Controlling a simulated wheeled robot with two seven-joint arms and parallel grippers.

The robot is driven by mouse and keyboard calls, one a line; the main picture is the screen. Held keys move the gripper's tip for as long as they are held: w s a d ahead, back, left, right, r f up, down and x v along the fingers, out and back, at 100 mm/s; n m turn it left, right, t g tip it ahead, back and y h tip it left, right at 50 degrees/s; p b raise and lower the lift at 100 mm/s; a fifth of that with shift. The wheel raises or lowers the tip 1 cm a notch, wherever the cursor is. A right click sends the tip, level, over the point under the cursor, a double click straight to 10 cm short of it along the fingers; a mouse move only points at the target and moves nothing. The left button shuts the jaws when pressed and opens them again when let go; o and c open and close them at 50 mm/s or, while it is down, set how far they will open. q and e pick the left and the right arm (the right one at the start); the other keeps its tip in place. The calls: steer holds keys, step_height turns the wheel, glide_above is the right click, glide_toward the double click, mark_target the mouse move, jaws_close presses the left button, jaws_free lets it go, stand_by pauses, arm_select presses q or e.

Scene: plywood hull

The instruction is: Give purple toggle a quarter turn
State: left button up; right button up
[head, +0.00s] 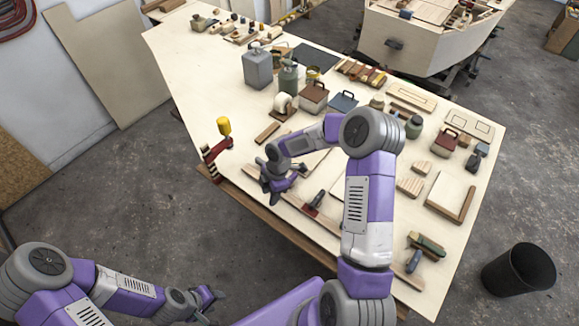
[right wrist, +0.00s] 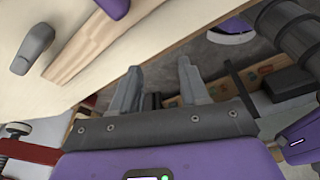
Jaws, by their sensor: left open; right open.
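I cannot pick out the purple toggle with certainty. A purple piece (right wrist: 115,7) shows at the top edge of the right wrist view, cut off by the frame, beside a wooden strip; I cannot tell whether it is the toggle or part of me. My right gripper (head: 270,187) is open and empty near the bench's near edge. In the right wrist view its two grey fingers (right wrist: 158,78) are apart with nothing between them. My left gripper (head: 211,296) is open and empty, low over the floor and away from the bench.
The plywood bench (head: 190,75) carries tools, cans and boxes. A black bin (head: 519,270) stands on the floor at right. My right arm hides part of the bench.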

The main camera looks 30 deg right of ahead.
mark_target(289, 177)
steer(key=w+d+r+n, duration=0.1)
steer(key=d, duration=0.1)
steer(key=w+d+r+n+h, duration=0.1)
steer(key=d+r+n, duration=0.1)
steer(key=d, duration=0.1)
steer(key=w+d+r+n+h, duration=0.1)
steer(key=d+r, duration=0.1)
steer(key=d, duration=0.1)
steer(key=shift+w+d+r, duration=0.15)
steer(key=shift+d, duration=0.05)
steer(key=shift+d+r+n+h, duration=0.2)
steer(key=shift+d+n+h, duration=0.1)
steer(key=shift+d+n, duration=0.1)
steer(key=shift+f, duration=0.3)
step_height(289, 177, down, 7)
steer(key=shift+r, duration=0.15)
jaws_close()
